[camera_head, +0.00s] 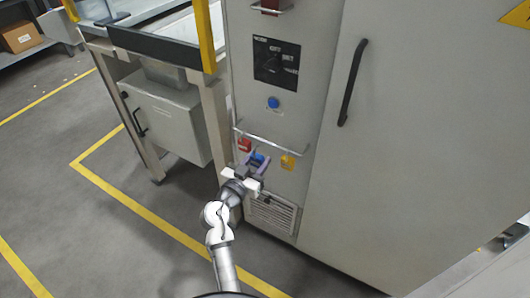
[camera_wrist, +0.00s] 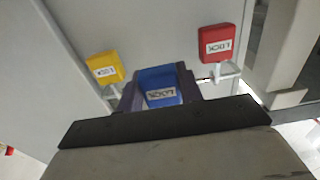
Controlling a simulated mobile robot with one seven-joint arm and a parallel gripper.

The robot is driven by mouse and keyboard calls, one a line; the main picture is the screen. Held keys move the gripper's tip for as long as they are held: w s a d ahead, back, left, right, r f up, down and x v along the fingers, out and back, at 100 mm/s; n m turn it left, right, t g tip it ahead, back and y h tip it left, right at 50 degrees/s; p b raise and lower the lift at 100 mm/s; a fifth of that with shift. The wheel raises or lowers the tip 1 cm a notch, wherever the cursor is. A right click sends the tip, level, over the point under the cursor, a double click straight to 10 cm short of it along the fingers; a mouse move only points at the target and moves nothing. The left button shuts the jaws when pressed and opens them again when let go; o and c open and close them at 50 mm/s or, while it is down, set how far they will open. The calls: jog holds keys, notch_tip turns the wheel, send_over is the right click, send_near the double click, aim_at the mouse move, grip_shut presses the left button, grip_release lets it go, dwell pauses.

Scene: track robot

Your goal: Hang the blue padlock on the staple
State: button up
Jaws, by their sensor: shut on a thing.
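My gripper (camera_head: 255,165) is at the front of the grey cabinet, low down. In the wrist view its dark fingers (camera_wrist: 159,92) are on both sides of the blue padlock (camera_wrist: 158,86), shut on it. The blue padlock (camera_head: 259,158) shows between the red and yellow padlocks, just below the white rail (camera_head: 270,139). Its label faces the wrist camera. Its shackle is hidden, so I cannot tell whether it is on the rail or clear of it. I cannot clearly make out the staple.
A red padlock (camera_head: 244,145) and a yellow padlock (camera_head: 288,162) hang close on either side. Above are a black switch panel (camera_head: 276,62), a blue button (camera_head: 273,102) and a red part (camera_head: 271,5) by another bar. The cabinet door has a black handle (camera_head: 352,82).

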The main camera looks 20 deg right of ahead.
jog(key=b+v, duration=0.3)
jog(key=v, duration=0.5)
dwell(0.4)
jog(key=shift+s+a+r, duration=0.1)
jog(key=shift+r, duration=0.05)
jog(key=s+a+r+p, duration=0.1)
jog(key=s+r+p, duration=0.15)
jog(key=r, duration=1.55)
jog(key=s+r+p, duration=0.1)
jog(key=r+p, duration=0.2)
jog(key=r, duration=1.6)
jog(key=shift+p+x, duration=0.3)
jog(key=shift+x, duration=7.55)
jog(key=shift+w+d+f, duration=0.1)
jog(key=shift+w+f, duration=0.1)
jog(key=shift+f, duration=0.1)
jog(key=shift+f+b, duration=0.6)
